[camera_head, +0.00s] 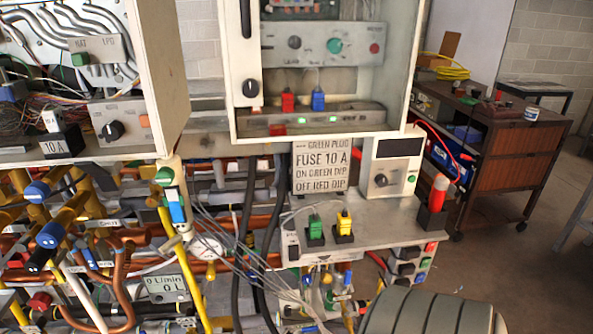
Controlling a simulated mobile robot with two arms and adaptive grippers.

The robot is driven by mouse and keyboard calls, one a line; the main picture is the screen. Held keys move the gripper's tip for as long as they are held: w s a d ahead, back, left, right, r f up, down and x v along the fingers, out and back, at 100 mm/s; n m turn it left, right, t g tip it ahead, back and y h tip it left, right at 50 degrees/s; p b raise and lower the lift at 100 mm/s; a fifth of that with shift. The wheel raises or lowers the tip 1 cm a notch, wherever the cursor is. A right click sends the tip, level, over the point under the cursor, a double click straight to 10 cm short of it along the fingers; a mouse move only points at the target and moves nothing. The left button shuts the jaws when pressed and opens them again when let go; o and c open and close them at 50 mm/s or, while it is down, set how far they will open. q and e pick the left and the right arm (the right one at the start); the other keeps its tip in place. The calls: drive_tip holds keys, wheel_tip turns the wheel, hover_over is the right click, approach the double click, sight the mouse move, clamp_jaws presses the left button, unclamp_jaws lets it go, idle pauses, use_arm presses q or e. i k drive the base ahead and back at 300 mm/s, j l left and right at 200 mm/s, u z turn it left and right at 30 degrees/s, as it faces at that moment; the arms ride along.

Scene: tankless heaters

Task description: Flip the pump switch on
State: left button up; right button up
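No switch carries a pump label that I can read, so I cannot tell which one is the pump switch. The open central cabinet (238,90) holds a grey control panel (345,46) with knobs, above a red plug (288,102) and a blue plug (318,99). A lower strip in it shows green lights and a red part. A control box (392,165) with a dark display and a round knob stands right of the "FUSE 10 A" sign (320,170). The left cabinet has a box with a black rotary knob (113,130). Neither gripper shows.
A metal shelf (385,222) carries a green plug (315,226), a yellow plug (344,224) and a red-topped cylinder (437,194). Dense pipes and valves fill the lower left. A ribbed grey cylinder (425,313) blocks the bottom right. A brown cabinet (515,160) stands behind; floor shows around it.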

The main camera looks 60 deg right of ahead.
sight(294, 250)
drive_tip(key=z, duration=1.5)
drive_tip(key=k+j+z, duration=0.45)
drive_tip(key=k+z, duration=0.2)
